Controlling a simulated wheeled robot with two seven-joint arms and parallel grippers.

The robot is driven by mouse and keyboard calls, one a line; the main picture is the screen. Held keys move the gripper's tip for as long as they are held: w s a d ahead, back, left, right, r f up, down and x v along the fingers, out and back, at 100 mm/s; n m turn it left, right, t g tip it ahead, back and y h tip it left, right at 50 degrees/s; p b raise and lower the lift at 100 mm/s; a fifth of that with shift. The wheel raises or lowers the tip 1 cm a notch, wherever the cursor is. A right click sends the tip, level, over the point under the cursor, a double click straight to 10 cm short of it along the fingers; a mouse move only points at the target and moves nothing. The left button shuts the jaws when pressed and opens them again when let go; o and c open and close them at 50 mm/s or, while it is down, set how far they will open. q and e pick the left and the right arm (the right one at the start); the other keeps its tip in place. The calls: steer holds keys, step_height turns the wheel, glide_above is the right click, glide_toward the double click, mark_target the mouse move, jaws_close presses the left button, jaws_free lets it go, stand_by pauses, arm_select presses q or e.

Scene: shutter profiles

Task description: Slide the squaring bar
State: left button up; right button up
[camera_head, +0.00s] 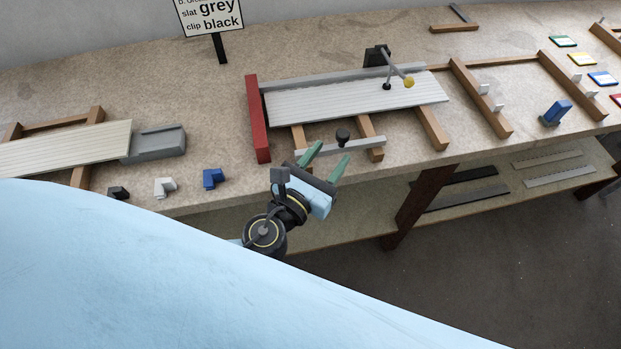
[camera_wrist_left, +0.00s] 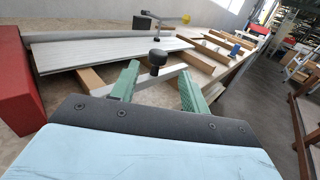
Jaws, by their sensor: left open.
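The squaring bar (camera_head: 340,146) is a light grey bar with a black knob (camera_head: 343,135) on top. It lies along the front side of a grey slatted profile (camera_head: 350,98), across the wooden supports. In the left wrist view the black knob (camera_wrist_left: 157,58) stands ahead of and between the fingers, and the bar (camera_wrist_left: 160,80) runs behind them. My left gripper (camera_head: 330,157) has green fingers, spread apart and empty, just in front of the bar. Whether a fingertip touches the bar I cannot tell. My right gripper is in neither view.
A red stop block (camera_head: 258,120) stands at the profile's left end. A clamp with a yellow tip (camera_head: 408,82) sits at the back. Blue (camera_head: 213,178), white (camera_head: 165,187) and black (camera_head: 118,192) clips lie at the front left. A sign (camera_head: 209,16) stands at the back.

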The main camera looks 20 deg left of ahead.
arm_select(q)
steer(key=s+a+b, duration=0.1)
steer(key=s, duration=0.5)
steer(key=shift+s+a, duration=0.15)
steer(key=shift+s, duration=0.25)
